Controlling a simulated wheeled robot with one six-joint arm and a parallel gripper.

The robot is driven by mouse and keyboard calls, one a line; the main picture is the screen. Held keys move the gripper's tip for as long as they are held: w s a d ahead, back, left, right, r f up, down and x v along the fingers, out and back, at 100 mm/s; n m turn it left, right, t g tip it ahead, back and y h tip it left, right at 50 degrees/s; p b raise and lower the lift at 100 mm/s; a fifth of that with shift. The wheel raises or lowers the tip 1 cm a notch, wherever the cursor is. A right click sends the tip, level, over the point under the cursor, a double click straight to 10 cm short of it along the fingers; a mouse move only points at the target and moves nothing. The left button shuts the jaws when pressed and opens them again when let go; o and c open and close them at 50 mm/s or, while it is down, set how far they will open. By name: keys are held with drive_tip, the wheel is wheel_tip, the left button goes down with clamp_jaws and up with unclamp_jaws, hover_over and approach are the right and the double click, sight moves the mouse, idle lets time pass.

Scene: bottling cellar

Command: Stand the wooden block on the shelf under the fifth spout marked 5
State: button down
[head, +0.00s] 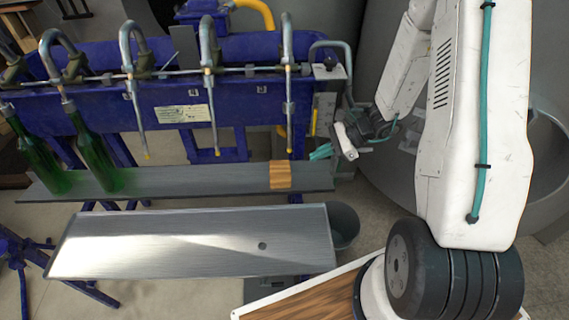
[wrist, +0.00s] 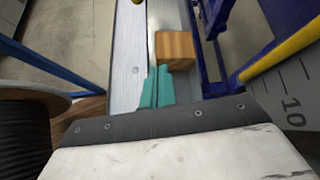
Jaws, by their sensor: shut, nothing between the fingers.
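The wooden block (head: 280,176) stands on the long grey shelf (head: 220,180) near its right end, just below the tip of the rightmost spout (head: 289,100), which hangs by the rightmost number plate. In the wrist view the block (wrist: 175,47) sits on the shelf just beyond the fingertips. My gripper (head: 320,152) is right of the block, with its teal fingers shut and empty. The fingers also show in the wrist view (wrist: 157,85). A gap separates fingers and block in the head view. The block's exact offset from the spout tip is hard to tell.
Two green bottles (head: 95,160) lean at the left spouts. Below the shelf is a metal tray (head: 190,250) with a drain hole, and a grey bucket (head: 343,226) at its right. Other spouts (head: 212,110) hang over clear shelf left of the block. A blue frame (head: 230,60) stands behind.

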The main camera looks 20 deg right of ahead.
drive_tip(key=f, duration=0.1)
drive_tip(key=d+f+m, duration=0.1)
drive_tip(key=f, duration=0.1)
drive_tip(key=f+m+t, duration=0.1)
drive_tip(key=f, duration=0.1)
drive_tip(key=shift+w+d, duration=0.15)
drive_tip(key=shift+d, duration=0.15)
approach(276, 170)
drive_tip(key=x, duration=0.3)
drive_tip(key=r+x, duration=0.1)
drive_tip(key=x, duration=0.1)
drive_tip(key=shift+w+a+f, duration=0.15)
drive_tip(key=shift+w+a, duration=0.15)
drive_tip(key=shift+a, duration=0.2)
drive_tip(key=shift+w+a+f+m, duration=0.1)
drive_tip(key=shift+a+f+m, duration=0.15)
drive_tip(key=shift+m, duration=0.05)
drive_tip(key=shift+f, duration=0.55)
